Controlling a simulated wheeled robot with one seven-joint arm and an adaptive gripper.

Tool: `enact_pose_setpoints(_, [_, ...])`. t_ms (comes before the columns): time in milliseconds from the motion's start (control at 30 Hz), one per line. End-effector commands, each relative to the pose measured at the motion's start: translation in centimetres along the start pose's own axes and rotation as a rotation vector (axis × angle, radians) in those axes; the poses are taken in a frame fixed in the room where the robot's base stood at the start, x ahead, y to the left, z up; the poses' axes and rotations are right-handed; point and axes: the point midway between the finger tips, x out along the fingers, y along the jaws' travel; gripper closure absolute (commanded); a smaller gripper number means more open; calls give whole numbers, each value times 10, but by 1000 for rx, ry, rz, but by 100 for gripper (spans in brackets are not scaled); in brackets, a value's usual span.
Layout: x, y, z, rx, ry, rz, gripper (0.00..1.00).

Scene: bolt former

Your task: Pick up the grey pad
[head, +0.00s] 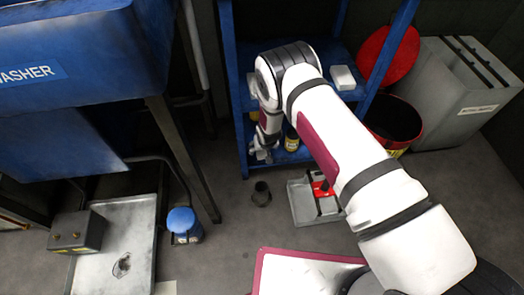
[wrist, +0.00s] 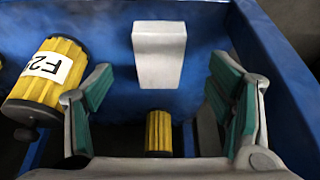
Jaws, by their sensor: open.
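A pale grey-white block (wrist: 160,52), the only pad-like thing in the wrist view, rests against a blue shelf surface. It lies beyond my gripper (wrist: 163,108), roughly between the lines of the two fingers and apart from both. The gripper is open, with green pads facing each other and nothing held. In the head view my gripper (head: 262,152) is low at the blue shelf rack, partly hidden by my arm. A whitish block (head: 343,77) lies on the rack's upper shelf there; I cannot tell whether it is the same one.
A yellow ribbed cylinder (wrist: 48,75) with a label lies by the left finger. Another yellow cylinder (wrist: 159,132) is low between the fingers. Blue shelf walls (wrist: 285,70) stand close on the right. A dark cup (head: 261,194) and a grey tray (head: 302,205) are on the floor.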

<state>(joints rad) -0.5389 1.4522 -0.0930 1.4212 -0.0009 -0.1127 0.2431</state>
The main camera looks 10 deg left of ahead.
Motion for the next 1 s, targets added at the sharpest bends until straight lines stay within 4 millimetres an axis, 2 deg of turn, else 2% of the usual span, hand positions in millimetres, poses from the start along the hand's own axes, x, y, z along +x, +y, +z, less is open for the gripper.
enact_pose_setpoints(167, [11, 0, -2, 1, 2, 0, 25])
enact_pose_setpoints(500, [50, 1, -5, 1, 1, 0, 25])
enact_pose_setpoints(833, [53, 1, -6, 1, 1, 0, 25])
enact_pose_setpoints(867, [53, 1, -6, 1, 1, 0, 30])
enact_pose_setpoints(1000, [53, 1, -6, 1, 1, 0, 61])
